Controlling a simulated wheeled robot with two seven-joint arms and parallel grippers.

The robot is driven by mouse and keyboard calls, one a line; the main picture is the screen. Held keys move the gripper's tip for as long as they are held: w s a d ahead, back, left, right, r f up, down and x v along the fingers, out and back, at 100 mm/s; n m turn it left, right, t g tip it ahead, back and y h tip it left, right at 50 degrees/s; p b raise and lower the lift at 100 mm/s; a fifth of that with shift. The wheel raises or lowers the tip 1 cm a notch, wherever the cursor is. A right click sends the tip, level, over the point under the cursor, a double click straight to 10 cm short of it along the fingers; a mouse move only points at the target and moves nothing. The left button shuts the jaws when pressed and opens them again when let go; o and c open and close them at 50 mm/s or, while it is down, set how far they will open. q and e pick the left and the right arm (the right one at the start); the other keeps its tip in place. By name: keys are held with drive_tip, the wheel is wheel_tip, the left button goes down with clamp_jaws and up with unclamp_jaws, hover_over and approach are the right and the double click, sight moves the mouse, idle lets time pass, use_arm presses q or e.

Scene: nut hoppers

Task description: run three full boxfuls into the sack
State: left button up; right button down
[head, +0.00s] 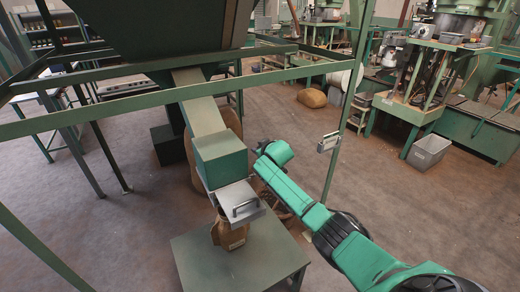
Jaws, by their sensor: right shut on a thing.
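The green measuring box (220,160) hangs at the lower end of a sloping chute (203,112) from the dark hopper (165,30). A grey metal lower slide (236,196) with a bar handle juts out toward the front below the box. A brown sack (232,236) stands upright on a green table under this slide. Its mouth is hidden. My right gripper (260,148) is at the box's upper right, shut on what looks like the upper slide's handle, mostly hidden by the wrist. The inside of the box is hidden. My left gripper is out of view.
The green table (245,268) has bare room around the sack. Green frame rails (150,98) cross in front of the hopper, and a post (346,110) with a small grey box (328,142) stands to the right. Large brown sacks stand behind the chute.

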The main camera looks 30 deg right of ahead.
drive_tip(key=c, duration=0.8)
unclamp_jaws()
drive_tip(key=o, duration=0.3)
drive_tip(key=shift+w+f, duration=0.1)
drive_tip(key=shift+f, duration=0.05)
drive_tip(key=shift+o, duration=0.2)
drive_tip(key=shift+w+f, duration=0.1)
drive_tip(key=shift+w, duration=0.05)
drive_tip(key=v, duration=1.4)
drive_tip(key=shift+s+b, duration=0.25)
drive_tip(key=shift+b, duration=0.2)
